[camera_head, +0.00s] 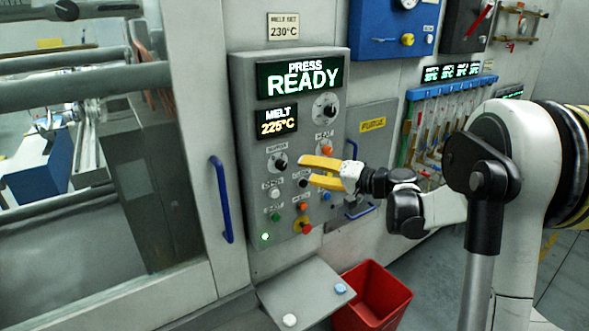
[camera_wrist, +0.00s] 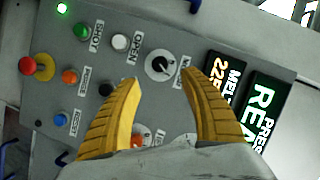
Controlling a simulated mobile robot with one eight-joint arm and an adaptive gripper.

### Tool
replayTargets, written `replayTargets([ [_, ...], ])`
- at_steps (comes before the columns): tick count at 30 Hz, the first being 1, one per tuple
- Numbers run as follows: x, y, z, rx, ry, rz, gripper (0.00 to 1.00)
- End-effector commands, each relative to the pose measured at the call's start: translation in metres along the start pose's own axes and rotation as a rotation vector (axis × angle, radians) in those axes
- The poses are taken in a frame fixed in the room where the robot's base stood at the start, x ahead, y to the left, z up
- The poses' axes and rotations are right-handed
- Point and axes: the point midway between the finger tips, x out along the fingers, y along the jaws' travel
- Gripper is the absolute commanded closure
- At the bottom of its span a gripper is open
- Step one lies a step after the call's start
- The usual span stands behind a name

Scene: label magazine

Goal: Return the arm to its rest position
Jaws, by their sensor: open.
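My gripper (camera_head: 322,171) has yellow fingers and reaches in from the right, in front of the grey control panel (camera_head: 243,158). In the wrist view the two fingers of my gripper (camera_wrist: 160,82) are spread apart with nothing between them. Behind them are the panel's buttons and a black selector knob (camera_wrist: 159,65). Whether the fingertips touch the panel cannot be told. My arm extends from the right side of the head view.
The panel displays (camera_head: 299,79) read PRESS READY and MELT 225°C. A blue door handle (camera_head: 221,199) is left of the panel. Below are a grey shelf (camera_head: 306,290) and a red bin (camera_head: 372,297). Hoses with coloured fittings (camera_head: 432,125) hang behind my arm.

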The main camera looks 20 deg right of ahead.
Motion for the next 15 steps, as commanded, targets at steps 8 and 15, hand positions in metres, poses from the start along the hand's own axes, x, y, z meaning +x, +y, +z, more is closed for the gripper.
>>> replayTargets([
  [8,-0.020,0.000,0.001,0.000,-0.002,-0.001,0.49],
  [15,-0.020,0.000,0.001,0.000,-0.002,0.000,0.49],
])
